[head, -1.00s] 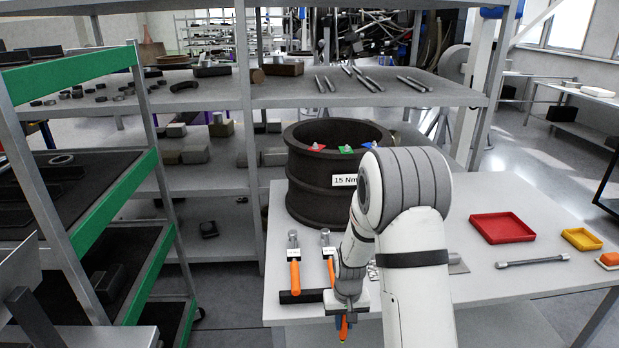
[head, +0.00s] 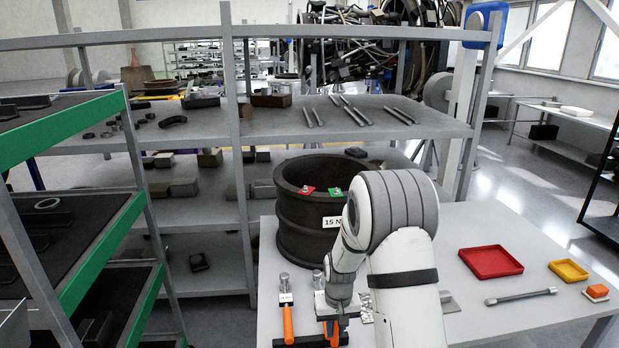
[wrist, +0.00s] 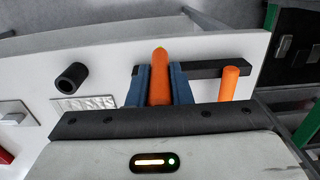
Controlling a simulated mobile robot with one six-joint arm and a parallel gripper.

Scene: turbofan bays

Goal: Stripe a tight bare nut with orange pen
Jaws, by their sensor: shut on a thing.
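My gripper (head: 334,318) is low over the front of the white table, in front of the dark ring. In the wrist view its blue jaws (wrist: 160,88) are shut on an orange pen (wrist: 159,70), a thick orange stick with a greenish tip. The dark ring (head: 300,232) bears a "15 Nm" label. On its rim are a red patch (head: 306,190) and a green patch (head: 335,192), each with a small pale nut-like piece. My arm hides the rim's right part. Whether any nut is tight or striped is too small to tell.
A red tray (head: 490,263), yellow tray (head: 568,271), metal bar (head: 521,297) and orange block (head: 598,290) lie right. Shelves stand behind and left.

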